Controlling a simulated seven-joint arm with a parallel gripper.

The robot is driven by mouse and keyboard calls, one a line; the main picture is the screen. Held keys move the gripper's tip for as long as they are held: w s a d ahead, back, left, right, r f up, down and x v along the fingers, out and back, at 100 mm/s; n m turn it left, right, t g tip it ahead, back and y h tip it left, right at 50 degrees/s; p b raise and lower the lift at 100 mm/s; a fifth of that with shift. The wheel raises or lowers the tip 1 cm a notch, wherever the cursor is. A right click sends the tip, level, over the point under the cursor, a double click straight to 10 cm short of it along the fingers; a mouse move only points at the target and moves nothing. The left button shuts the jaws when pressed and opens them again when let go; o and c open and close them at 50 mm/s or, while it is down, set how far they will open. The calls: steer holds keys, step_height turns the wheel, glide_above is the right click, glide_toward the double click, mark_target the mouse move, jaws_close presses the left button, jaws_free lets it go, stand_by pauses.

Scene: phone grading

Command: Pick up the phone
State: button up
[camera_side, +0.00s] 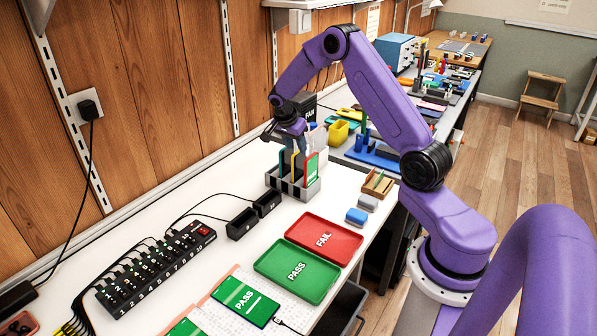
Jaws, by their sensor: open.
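My gripper (287,137) is open and points down over the grey slotted rack (293,190). Several phones stand upright in the rack, one with a green and white face and red edge (311,168). The fingers are close to the tops of the phones; I cannot tell whether they touch or straddle one. Another phone with a green PASS screen (245,301) lies flat on papers at the front, with a cable at its corner. A further green screen (184,328) is cut off at the bottom edge.
A red FAIL tray (345,247) and a green PASS tray (278,281) lie empty. A black numbered hub (150,270) with cables, two small black boxes (242,224), blue-grey blocks (356,217) and a wooden holder (377,183) are nearby.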

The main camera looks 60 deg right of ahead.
mark_target(298, 151)
steer(key=shift+x, duration=3.45)
steer(key=shift+w, duration=0.1)
jaws_close()
